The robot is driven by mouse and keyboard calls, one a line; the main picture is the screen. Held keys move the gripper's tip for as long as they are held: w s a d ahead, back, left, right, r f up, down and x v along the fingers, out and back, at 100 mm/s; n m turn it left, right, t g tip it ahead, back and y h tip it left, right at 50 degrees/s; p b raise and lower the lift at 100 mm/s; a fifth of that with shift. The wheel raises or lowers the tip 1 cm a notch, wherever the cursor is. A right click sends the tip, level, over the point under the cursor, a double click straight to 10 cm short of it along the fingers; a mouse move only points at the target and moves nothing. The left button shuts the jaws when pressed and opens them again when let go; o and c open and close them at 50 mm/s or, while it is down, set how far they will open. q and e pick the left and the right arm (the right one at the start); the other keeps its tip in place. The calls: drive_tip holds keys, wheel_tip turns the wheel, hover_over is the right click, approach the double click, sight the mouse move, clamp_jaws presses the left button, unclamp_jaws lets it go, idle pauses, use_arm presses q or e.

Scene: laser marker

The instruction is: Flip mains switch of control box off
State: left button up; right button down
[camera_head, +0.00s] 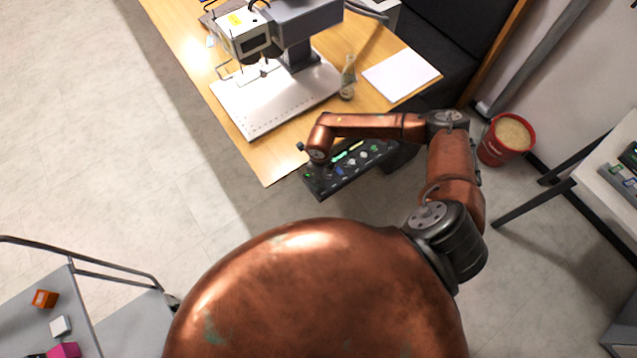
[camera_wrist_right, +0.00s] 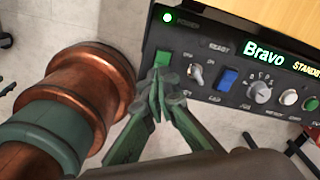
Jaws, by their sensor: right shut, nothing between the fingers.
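The control box (camera_head: 345,168) is a dark panel at the front edge of the wooden table, partly covered by my right arm. In the right wrist view its panel (camera_wrist_right: 213,53) shows a lit green lamp (camera_wrist_right: 168,17) at the left end. Below the lamp is a green switch (camera_wrist_right: 162,59), apparently the mains switch; its label is too small to read. My right gripper (camera_wrist_right: 158,82) is shut and empty, its fingertips at the lower edge of the green switch. I cannot tell whether they touch it. My left gripper is not in view.
A silver toggle (camera_wrist_right: 196,75), a blue switch (camera_wrist_right: 228,79) and a knob (camera_wrist_right: 260,91) sit right of the green switch. A display (camera_wrist_right: 280,58) reads "Bravo STANDBY". The laser marker (camera_head: 300,25), a bottle (camera_head: 347,78) and paper (camera_head: 402,74) are on the table (camera_head: 268,166).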

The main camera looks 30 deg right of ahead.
drive_tip(key=shift+f+b, duration=0.65)
drive_tip(key=shift+f, duration=0.45)
idle(0.3)
drive_tip(key=shift+r, duration=0.15)
drive_tip(key=shift+r+p, duration=2.5)
drive_tip(key=shift+r, duration=1)
drive_tip(key=shift+f, duration=0.1)
